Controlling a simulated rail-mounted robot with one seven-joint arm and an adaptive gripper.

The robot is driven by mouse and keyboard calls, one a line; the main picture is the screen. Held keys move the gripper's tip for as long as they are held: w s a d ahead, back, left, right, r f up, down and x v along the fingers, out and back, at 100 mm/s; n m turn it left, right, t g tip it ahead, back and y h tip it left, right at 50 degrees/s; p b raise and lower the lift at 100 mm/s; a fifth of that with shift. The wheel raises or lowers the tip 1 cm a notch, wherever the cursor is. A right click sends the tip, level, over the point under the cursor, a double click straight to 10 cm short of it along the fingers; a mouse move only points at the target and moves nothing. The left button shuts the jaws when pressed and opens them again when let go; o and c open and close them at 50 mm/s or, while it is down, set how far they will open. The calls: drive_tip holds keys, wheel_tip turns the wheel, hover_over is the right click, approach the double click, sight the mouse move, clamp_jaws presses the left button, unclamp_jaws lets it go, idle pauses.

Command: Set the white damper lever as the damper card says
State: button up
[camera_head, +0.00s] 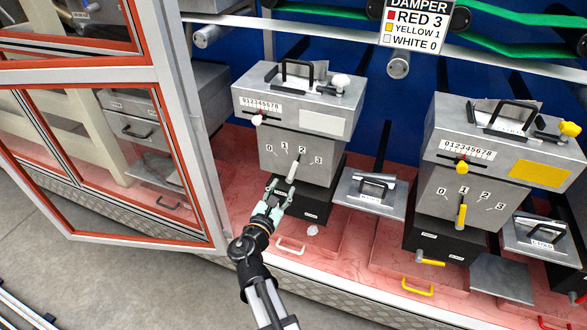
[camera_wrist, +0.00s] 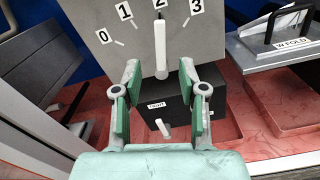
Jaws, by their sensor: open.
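The damper card (camera_head: 410,25) hangs at the top and reads RED 3, YELLOW 1, WHITE 0. The white damper lever (camera_head: 292,172) is on the front of the left grey box, below a 0 to 3 scale. In the wrist view the white lever (camera_wrist: 160,48) stands upright and points at 2. My gripper (camera_head: 279,188) is open just below the lever. In the wrist view my gripper (camera_wrist: 160,70) has its fingertips on either side of the lever's lower end, with gaps; whether they are level with it in depth I cannot tell.
A white slider knob (camera_head: 257,120) sits above on the same box. A black drawer with a white knob (camera_wrist: 165,130) is below the lever. The yellow unit (camera_head: 470,165) stands to the right. An open red-edged glass door (camera_head: 205,150) stands close on the left.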

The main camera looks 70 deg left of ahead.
sight(293, 169)
drive_tip(key=x, duration=0.9)
drive_tip(key=shift+w+a, duration=0.25)
clamp_jaws()
